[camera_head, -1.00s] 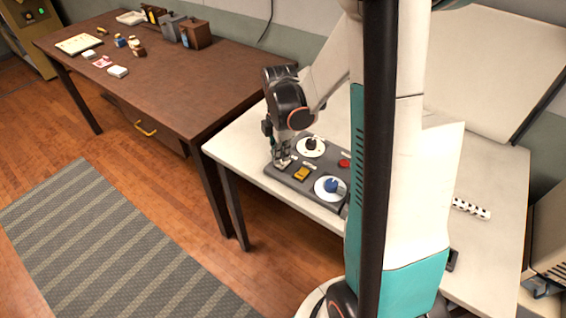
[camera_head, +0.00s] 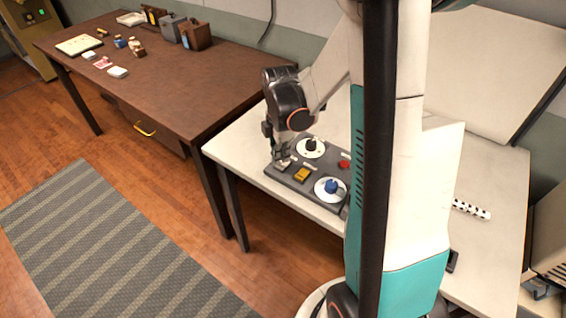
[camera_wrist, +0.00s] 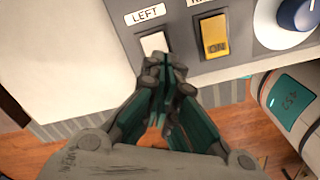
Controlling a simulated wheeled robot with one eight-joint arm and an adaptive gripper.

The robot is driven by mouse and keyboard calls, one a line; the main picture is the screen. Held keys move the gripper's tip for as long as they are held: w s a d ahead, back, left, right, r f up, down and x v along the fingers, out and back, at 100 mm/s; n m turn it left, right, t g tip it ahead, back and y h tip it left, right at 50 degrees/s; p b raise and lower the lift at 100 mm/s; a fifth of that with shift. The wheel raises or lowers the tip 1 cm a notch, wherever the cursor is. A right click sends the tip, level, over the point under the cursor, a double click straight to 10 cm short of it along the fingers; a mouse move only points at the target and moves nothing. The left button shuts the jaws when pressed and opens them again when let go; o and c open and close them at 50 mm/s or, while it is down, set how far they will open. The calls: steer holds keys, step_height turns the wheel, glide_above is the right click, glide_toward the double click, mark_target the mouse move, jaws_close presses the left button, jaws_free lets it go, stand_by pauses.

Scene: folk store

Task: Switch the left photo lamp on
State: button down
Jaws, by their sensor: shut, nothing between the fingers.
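The grey control panel (camera_head: 320,184) lies on the white table. In the wrist view, a pale rocker switch (camera_wrist: 154,42) sits under a label reading LEFT (camera_wrist: 146,13) and looks unlit. To its right is a yellow switch (camera_wrist: 214,34) marked ON; it also shows in the head view (camera_head: 302,174). My gripper (camera_wrist: 166,66) is shut and empty, its fingertips at the near edge of the LEFT switch, overlapping its lower part in the picture. I cannot tell whether they touch it. In the head view, my gripper (camera_head: 282,163) is at the panel's left end.
The panel also has a black knob (camera_head: 311,145), a blue knob (camera_head: 331,187) and a red button (camera_head: 345,164). My arm hides the panel's right end. A brown table (camera_head: 160,80) with small items stands at left.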

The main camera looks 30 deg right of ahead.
mark_target(280, 166)
steer(key=shift+f+b, duration=0.9)
steer(key=shift+f, duration=0.15)
stand_by(0.6)
steer(key=shift+r, duration=0.1)
steer(key=shift+r+p, duration=2.5)
steer(key=shift+r, duration=0.95)
